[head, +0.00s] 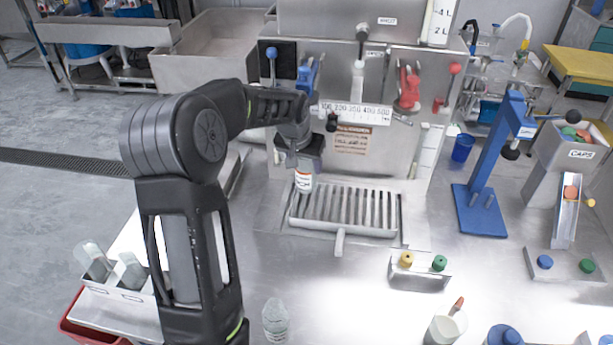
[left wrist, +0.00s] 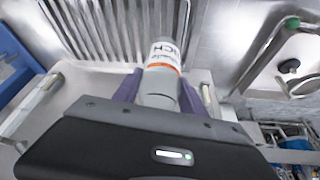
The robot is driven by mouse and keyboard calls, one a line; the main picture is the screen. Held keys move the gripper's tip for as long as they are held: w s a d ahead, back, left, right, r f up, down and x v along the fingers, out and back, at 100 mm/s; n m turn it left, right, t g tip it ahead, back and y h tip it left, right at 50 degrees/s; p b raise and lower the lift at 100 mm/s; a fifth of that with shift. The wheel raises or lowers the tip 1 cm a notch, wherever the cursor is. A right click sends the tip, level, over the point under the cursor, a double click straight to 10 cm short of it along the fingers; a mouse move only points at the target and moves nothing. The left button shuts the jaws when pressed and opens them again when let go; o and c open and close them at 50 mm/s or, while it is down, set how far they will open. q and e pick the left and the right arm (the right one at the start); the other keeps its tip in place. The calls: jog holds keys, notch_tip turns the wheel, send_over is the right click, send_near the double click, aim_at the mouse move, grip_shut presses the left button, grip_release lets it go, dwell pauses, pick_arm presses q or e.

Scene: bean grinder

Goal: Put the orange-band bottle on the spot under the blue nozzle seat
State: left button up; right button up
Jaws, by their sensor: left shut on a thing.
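The orange-band bottle (head: 303,181) is white with an orange stripe and lettering. My left gripper (head: 303,166) is shut on it and holds it at the left end of the slotted drip grate (head: 345,210), in front of the machine. In the left wrist view the bottle (left wrist: 163,62) sits between the purple fingers of my left gripper (left wrist: 166,90), with the grate (left wrist: 125,25) beyond it. I cannot tell whether the bottle touches the grate. The blue nozzle seat (head: 307,77) is on the machine front above, partly hidden by my left arm. My right gripper is out of view.
A red nozzle seat (head: 409,88) is to the right on the machine. A small rack with yellow and green caps (head: 420,270) and a clear bottle (head: 275,320) stand on the steel table. A blue press (head: 490,180) stands at right. The table middle is mostly clear.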

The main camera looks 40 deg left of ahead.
aim_at(306, 176)
pick_arm(q)
notch_tip(306, 176, down, 4)
jog(key=b, duration=0.2)
jog(key=shift+s+f+b, duration=0.1)
jog(key=shift+f+b, duration=0.05)
jog(key=shift+b, duration=0.2)
jog(key=shift+f, duration=0.3)
jog(key=shift+w+a, duration=0.15)
jog(key=shift+w, duration=0.2)
jog(key=shift+s, duration=0.15)
jog(key=shift+f, duration=0.2)
jog(key=o, duration=1.3)
jog(key=shift+r, duration=0.1)
